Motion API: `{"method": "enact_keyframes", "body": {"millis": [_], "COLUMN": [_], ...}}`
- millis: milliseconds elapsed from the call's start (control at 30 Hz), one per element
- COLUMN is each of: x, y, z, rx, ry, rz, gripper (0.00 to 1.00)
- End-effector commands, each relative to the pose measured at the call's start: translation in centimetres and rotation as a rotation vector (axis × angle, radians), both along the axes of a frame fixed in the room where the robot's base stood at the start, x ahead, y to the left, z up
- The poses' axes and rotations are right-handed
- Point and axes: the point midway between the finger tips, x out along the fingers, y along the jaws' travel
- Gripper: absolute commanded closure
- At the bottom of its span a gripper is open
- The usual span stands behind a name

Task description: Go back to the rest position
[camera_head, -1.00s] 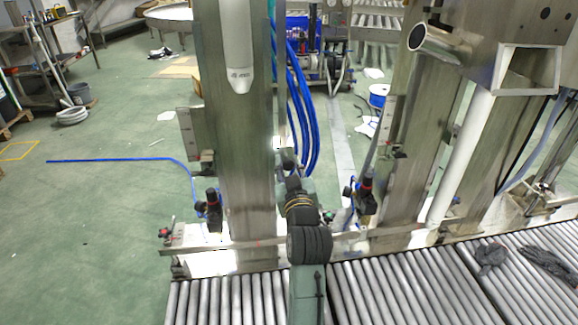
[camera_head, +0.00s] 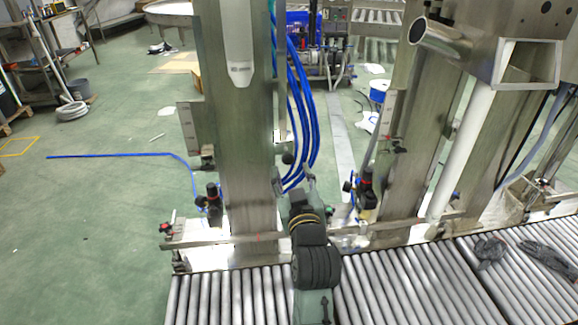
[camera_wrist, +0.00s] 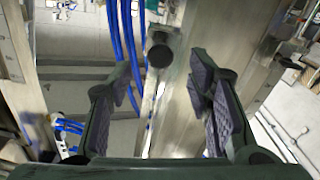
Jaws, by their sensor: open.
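My gripper (camera_head: 297,172) is at the end of my dark arm, low in the middle of the head view, in front of the steel column (camera_head: 243,150) and the blue hoses (camera_head: 306,110). In the wrist view, the two padded fingers of my gripper (camera_wrist: 165,85) stand wide apart with nothing held between them.
A roller conveyor (camera_head: 215,295) spans the bottom, with dark cloths (camera_head: 545,258) at its right. A pale rounded cylinder (camera_head: 240,45) hangs before the column. A steel pipe and frame (camera_head: 435,38) stand at upper right. The green floor (camera_head: 90,215) at left is mostly open.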

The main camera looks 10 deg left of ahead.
Motion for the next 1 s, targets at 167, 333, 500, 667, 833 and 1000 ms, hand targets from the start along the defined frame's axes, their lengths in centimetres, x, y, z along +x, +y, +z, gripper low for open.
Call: {"method": "enact_keyframes", "body": {"millis": [167, 333, 500, 667, 833, 1000], "x": [-1.5, -1.7, -1.7, -1.6, -2.5, -6.8], "y": [-0.9, -1.0, -1.0, -1.0, 2.9, 9.9], "z": [0.1, 0.1, 0.1, 0.1, 4.8, 14.2], "rx": [0.001, 0.001, 0.0, 0.0, 0.067, 0.225], "ry": [-0.002, -0.002, -0.003, -0.003, -0.115, -0.335], "rz": [-0.005, -0.006, -0.006, -0.006, 0.064, 0.221], "gripper": [0.54, 0.54, 0.54, 0.54, 0.54, 0.54]}}
